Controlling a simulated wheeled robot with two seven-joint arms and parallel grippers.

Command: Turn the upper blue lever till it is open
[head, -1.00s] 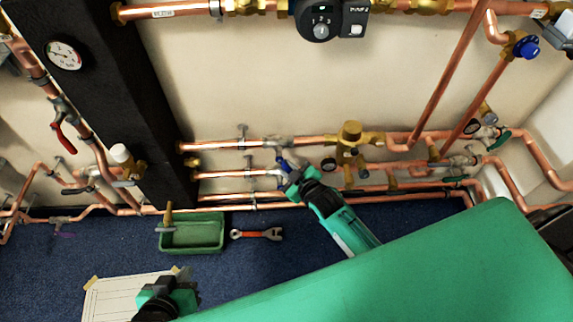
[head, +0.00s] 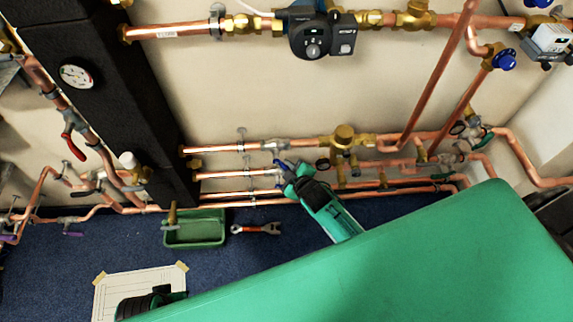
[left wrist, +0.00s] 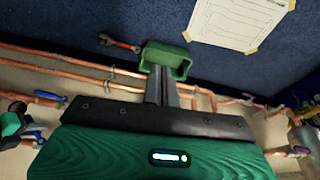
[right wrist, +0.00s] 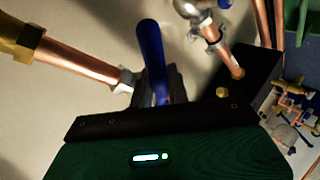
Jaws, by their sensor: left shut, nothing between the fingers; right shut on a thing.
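A blue lever (right wrist: 151,55) stands up in the right wrist view at a pipe joint. The fingers of my right gripper (right wrist: 165,88) are shut on its near part. In the head view my right gripper (head: 289,171) is at the valves on the middle wall pipes, and only a bit of blue (head: 283,163) shows beside it. The left wrist view shows a blue lever (left wrist: 50,96) and another bit of blue near my right gripper (left wrist: 12,122). My left gripper (left wrist: 162,92) is shut and empty, away from the levers. The lever's exact angle is hard to tell.
Copper pipes (head: 230,174) run along the wall close to the right gripper. A green tray (head: 195,242), a red-handled wrench (head: 256,229) and a taped paper sheet (head: 118,288) lie on the blue floor. A black column (head: 120,90) stands left. My green arm covers the lower right.

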